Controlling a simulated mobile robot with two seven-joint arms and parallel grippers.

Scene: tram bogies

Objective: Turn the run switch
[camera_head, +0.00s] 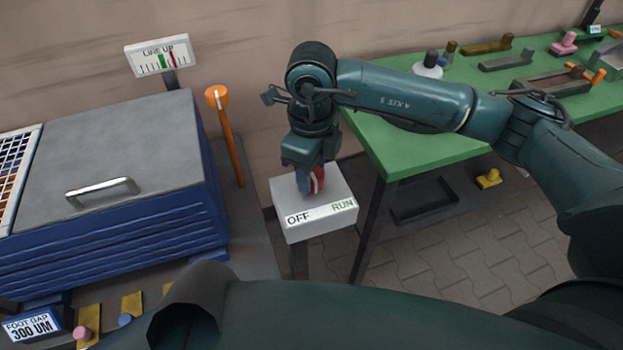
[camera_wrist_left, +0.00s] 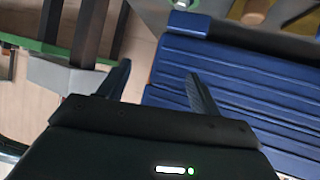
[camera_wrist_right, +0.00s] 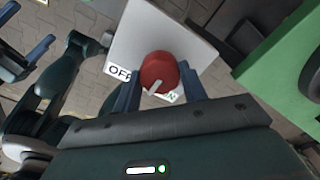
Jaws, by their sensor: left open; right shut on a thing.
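The run switch is a red round knob (camera_head: 317,180) on top of a white box (camera_head: 330,221) labelled OFF at left and RUN at right. In the right wrist view the red knob (camera_wrist_right: 158,70) has a white pointer mark on the side facing the labels, lying between the two words. My right gripper (camera_head: 309,185) reaches down from above and is shut on the knob, with one finger on each side of it (camera_wrist_right: 157,90). My left gripper (camera_wrist_left: 162,88) is open and empty in the left wrist view, its fingers apart above the floor and a blue ribbed side.
A blue cabinet with a grey handled lid (camera_head: 120,150) stands left of the switch box. An orange post (camera_head: 228,135) and a LINE UP gauge (camera_head: 160,56) stand behind. A green table (camera_head: 425,150) with several parts is at right. A FOOT GAP display (camera_head: 32,328) sits lower left.

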